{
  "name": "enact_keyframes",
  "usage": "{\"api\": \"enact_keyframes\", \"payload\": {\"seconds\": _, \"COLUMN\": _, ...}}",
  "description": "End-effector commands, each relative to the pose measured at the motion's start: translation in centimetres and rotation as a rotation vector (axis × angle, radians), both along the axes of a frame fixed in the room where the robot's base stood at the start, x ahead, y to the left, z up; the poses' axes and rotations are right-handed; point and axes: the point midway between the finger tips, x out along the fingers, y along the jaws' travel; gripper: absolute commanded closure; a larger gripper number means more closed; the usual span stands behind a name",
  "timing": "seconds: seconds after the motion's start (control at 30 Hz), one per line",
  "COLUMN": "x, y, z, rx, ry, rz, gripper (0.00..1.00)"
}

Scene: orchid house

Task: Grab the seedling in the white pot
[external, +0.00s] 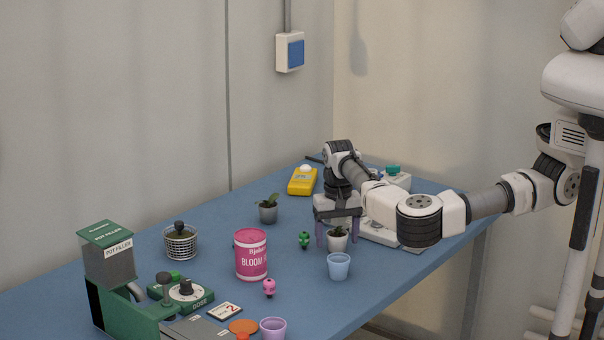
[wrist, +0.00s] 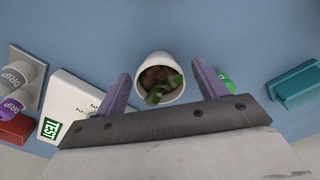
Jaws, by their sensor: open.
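The seedling (external: 338,232) stands in a white pot (external: 337,242) on the blue table, right of the middle in the external view. In the wrist view the white pot (wrist: 140,92) is seen from above, with green leaves (wrist: 160,92) over brown potting medium. My gripper (external: 338,241) points down over it with its purple fingers apart. In the wrist view one finger is on each side of the pot, with gaps that look clear. The gripper is open and holds nothing.
A light blue cup (external: 339,266) stands just in front of the pot, and a small green figure (external: 304,240) is close on its left. A pink tin (external: 251,254) and a grey pot with a plant (external: 268,210) stand further left. A white device (wrist: 75,118) lies beside my gripper.

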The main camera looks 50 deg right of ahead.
Motion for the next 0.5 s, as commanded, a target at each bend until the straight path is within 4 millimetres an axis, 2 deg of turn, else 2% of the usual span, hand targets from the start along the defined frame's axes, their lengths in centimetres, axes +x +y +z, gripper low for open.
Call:
{"api": "enact_keyframes", "payload": {"seconds": 0.13, "x": 0.01, "y": 0.02, "z": -0.01, "rx": 0.000, "ry": 0.000, "rz": 0.000, "gripper": 0.30}}
{"api": "enact_keyframes", "payload": {"seconds": 0.5, "x": 0.02, "y": 0.01, "z": 0.05, "rx": 0.000, "ry": 0.000, "rz": 0.000, "gripper": 0.77}}
